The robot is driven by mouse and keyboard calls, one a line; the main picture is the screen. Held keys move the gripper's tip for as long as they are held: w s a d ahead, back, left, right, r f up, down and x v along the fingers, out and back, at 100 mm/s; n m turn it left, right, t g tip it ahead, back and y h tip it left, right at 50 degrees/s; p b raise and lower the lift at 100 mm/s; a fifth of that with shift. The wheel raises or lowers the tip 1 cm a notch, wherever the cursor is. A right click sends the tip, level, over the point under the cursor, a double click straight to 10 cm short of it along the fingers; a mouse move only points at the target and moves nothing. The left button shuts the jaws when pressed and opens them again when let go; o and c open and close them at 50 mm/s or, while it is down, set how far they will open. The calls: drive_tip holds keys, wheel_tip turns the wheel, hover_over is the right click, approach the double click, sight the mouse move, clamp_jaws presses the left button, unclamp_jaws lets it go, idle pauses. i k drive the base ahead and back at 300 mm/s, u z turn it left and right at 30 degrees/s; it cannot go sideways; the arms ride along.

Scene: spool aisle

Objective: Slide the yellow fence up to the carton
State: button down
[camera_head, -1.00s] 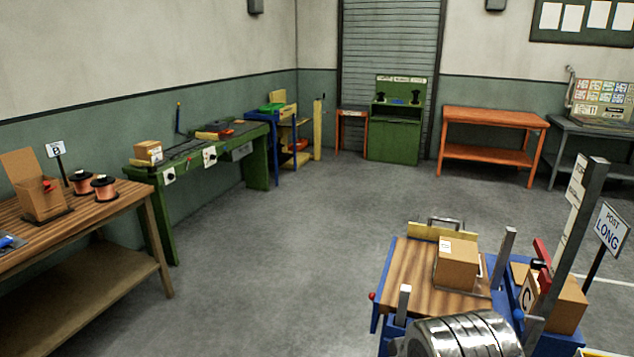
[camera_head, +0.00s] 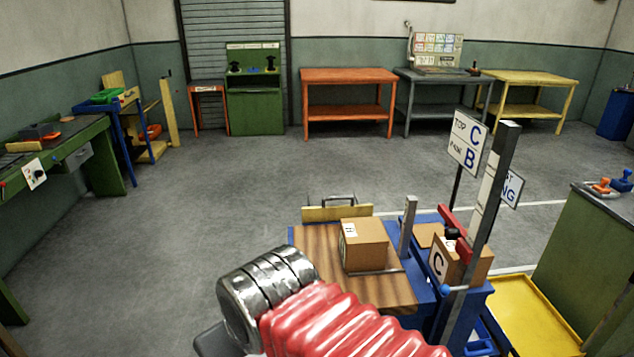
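The yellow fence (camera_head: 322,213) stands along the far edge of a wood-topped blue bench (camera_head: 318,258), with a dark metal handle (camera_head: 330,201) on its far side. The carton (camera_head: 363,243) is a brown box with a white label, sitting on the wood top near its right side. A gap of bare wood seems to lie between the fence and the carton. My arm, red bellows and ribbed metal, reaches in at the bottom in front of the bench. My gripper's fingers are not visible.
An upright grey post (camera_head: 408,226) stands right of the carton. Beyond it are a carton marked C (camera_head: 438,262), a red lever (camera_head: 453,222) and a tall post with signs (camera_head: 466,140). A yellow tray (camera_head: 530,315) lies at right. The floor behind and left is open.

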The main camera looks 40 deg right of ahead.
sight(323, 213)
drive_tip(key=z, duration=0.05)
drive_tip(key=i, duration=1.7)
drive_tip(key=z, duration=0.6)
drive_tip(key=i, duration=1.6)
drive_tip(key=z, duration=0.4)
